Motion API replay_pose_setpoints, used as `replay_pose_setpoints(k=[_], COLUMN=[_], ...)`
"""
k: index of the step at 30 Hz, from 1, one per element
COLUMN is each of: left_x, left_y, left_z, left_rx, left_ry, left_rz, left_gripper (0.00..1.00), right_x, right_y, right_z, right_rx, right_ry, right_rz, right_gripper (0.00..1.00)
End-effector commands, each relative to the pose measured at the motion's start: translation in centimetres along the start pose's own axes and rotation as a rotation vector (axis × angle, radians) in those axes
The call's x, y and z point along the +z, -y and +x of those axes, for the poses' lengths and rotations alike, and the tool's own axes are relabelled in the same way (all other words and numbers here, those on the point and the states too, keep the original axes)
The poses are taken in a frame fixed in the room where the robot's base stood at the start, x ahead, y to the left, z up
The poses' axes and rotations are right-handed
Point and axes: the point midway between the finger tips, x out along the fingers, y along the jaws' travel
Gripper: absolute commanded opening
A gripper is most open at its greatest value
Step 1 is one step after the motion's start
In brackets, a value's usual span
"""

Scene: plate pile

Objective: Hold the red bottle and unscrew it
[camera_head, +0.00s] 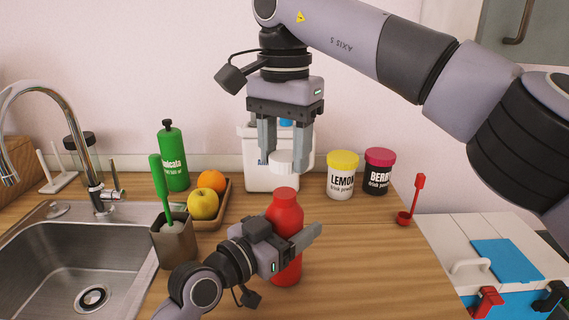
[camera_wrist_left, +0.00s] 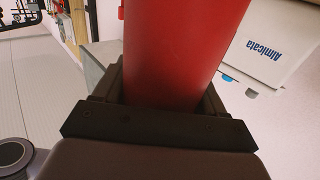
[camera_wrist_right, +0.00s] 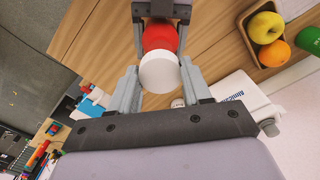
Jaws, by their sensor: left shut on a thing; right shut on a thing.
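The red bottle (camera_head: 286,215) stands upright at the middle of the wooden counter. My left gripper (camera_head: 303,238) is shut around its body; the left wrist view shows the red body (camera_wrist_left: 180,45) between the fingers. The white cap (camera_head: 281,161) is between the fingertips of my right gripper (camera_head: 284,160), which points down over the bottle. In the head view the cap is above the bottle's red top with a small gap. In the right wrist view the cap (camera_wrist_right: 160,73) hides part of the bottle (camera_wrist_right: 159,36) behind it.
A sink (camera_head: 75,265) with a tap is at the left. A brush holder (camera_head: 172,240), a fruit tray (camera_head: 222,213) and a green bottle (camera_head: 172,158) stand left of the bottle. A white jug (camera_head: 262,181) and two jars (camera_head: 341,178) are behind. The counter's right front is clear.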

Motion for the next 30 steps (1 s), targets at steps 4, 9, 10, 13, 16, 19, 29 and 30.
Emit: replay_pose_setpoints(k=[4,9,10,13,16,19,29,30], left_x=[0.1,0.1,0.1,0.1,0.1,0.1,0.3,0.2], left_y=[0.0,0.0,0.0,0.0,0.0,0.0,0.1,0.0], left_z=[0.0,0.0,0.0,0.0,0.0,-0.2,-4.5,-5.2], left_rx=[0.000,0.000,0.000,0.000,0.000,0.000,-0.001,0.000], left_ry=[0.003,0.003,0.003,0.002,0.002,0.001,0.003,0.003], left_rz=[0.000,0.000,0.000,0.000,0.000,0.000,0.003,0.003], left_gripper=[0.00,0.91,1.00,1.00,1.00,1.00,1.00,1.00], right_x=[0.0,0.0,0.0,0.0,0.0,0.0,0.0,0.0], right_y=[0.0,0.0,0.0,0.0,0.0,0.0,0.0,0.0], right_z=[-0.3,-0.3,-0.3,-0.3,-0.3,-0.2,0.3,0.4], right_rx=[0.001,0.001,0.000,0.000,0.000,0.000,0.000,0.000], right_ry=[0.001,0.001,0.001,0.001,0.001,0.001,0.001,0.001], right_rz=[-0.002,-0.001,-0.001,-0.001,-0.001,-0.001,-0.001,-0.001], right_gripper=[0.12,0.12,0.12,0.12,0.12,0.12,0.12,0.12])
